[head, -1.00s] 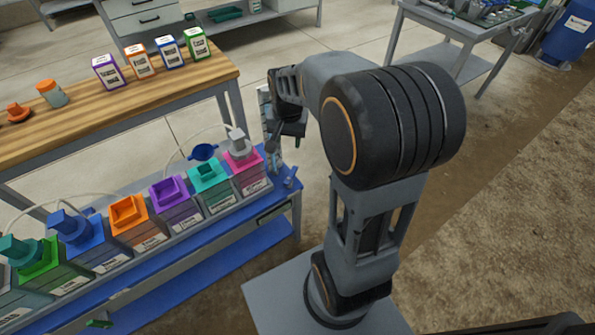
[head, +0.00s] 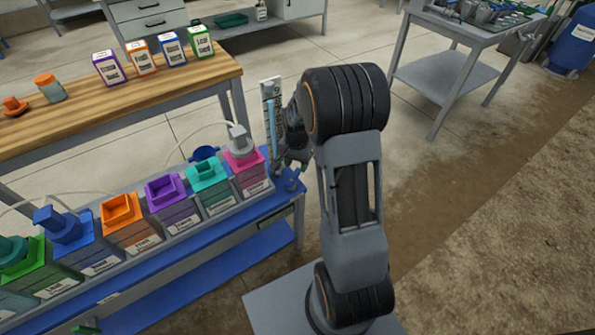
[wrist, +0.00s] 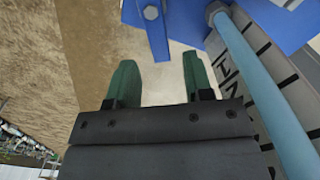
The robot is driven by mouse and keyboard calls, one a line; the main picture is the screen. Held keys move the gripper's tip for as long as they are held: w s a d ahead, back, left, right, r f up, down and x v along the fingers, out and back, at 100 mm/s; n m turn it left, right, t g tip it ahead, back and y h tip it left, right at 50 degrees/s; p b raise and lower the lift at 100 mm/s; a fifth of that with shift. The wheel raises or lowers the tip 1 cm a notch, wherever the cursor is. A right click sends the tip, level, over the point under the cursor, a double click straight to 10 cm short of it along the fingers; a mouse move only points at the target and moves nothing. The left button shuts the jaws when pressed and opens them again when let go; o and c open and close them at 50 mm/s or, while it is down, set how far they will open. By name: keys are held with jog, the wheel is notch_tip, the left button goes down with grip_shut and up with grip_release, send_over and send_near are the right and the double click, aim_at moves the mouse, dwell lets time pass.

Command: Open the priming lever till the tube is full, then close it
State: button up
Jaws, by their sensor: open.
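A white graduated scale (head: 268,90) with black marks stands upright at the right end of the skid. A light blue tube (head: 271,125) runs along it; its fill level is not clear to me. In the wrist view the tube (wrist: 272,105) and scale (wrist: 238,62) run down the right side. A blue bar with a round bolt (wrist: 151,28), perhaps the priming lever, hangs from a blue body at the top. My gripper (wrist: 160,78) is open, its two green fingers pointing towards the bar with nothing between them. In the head view my gripper (head: 294,155) is beside the scale, its fingers indistinct.
A row of coloured-lid containers stands along the blue skid (head: 255,213), left of my arm. A pink-lidded one (head: 243,160) is closest to the scale. A wooden bench (head: 130,95) with small boxes stands behind.

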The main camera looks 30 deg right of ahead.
jog(key=shift+f+b, duration=0.3)
jog(key=shift+f, duration=1.2)
